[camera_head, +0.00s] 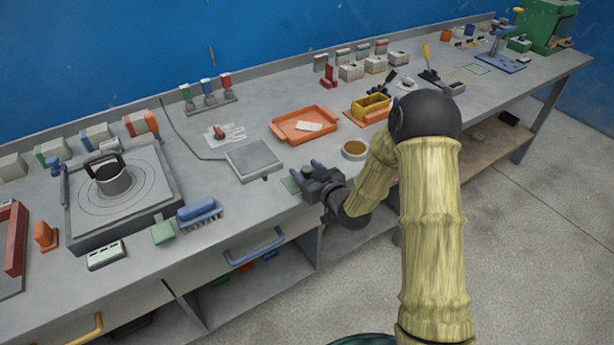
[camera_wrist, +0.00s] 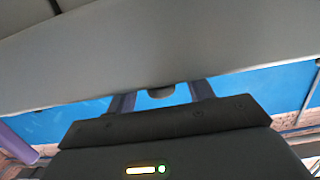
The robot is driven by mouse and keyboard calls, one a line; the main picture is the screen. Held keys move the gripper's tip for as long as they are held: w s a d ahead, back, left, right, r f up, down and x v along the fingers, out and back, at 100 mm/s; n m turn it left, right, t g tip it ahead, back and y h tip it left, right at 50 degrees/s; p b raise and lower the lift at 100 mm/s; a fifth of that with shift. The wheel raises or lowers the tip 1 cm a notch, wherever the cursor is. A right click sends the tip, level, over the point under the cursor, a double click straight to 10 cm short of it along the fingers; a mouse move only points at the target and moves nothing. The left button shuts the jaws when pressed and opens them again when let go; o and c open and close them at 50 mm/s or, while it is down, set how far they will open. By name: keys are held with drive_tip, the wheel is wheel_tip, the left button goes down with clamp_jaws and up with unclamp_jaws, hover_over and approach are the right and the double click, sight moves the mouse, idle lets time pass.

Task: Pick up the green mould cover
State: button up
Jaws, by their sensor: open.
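I cannot tell for sure which piece is the green mould cover. A small green block (camera_head: 163,232) lies further left beside the blue brush. My gripper (camera_head: 310,172) is open and empty by the front edge, in front of the grey square plate device. In the wrist view the two fingers (camera_wrist: 161,97) stand apart, with a grey surface and a dark round knob ahead of them. No green piece shows there.
The grey plate device (camera_head: 254,160) is behind my gripper. A small round bowl (camera_head: 354,150) stands to the right, with an orange tray (camera_head: 305,124) further back. The blue brush (camera_head: 199,211) is to the left. Blue wall (camera_wrist: 60,128) shows in the wrist view.

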sight(307, 168)
drive_tip(key=c, duration=1)
drive_tip(key=shift+r, duration=0.1)
wheel_tip(307, 168, up, 10)
drive_tip(key=shift+f, duration=0.1)
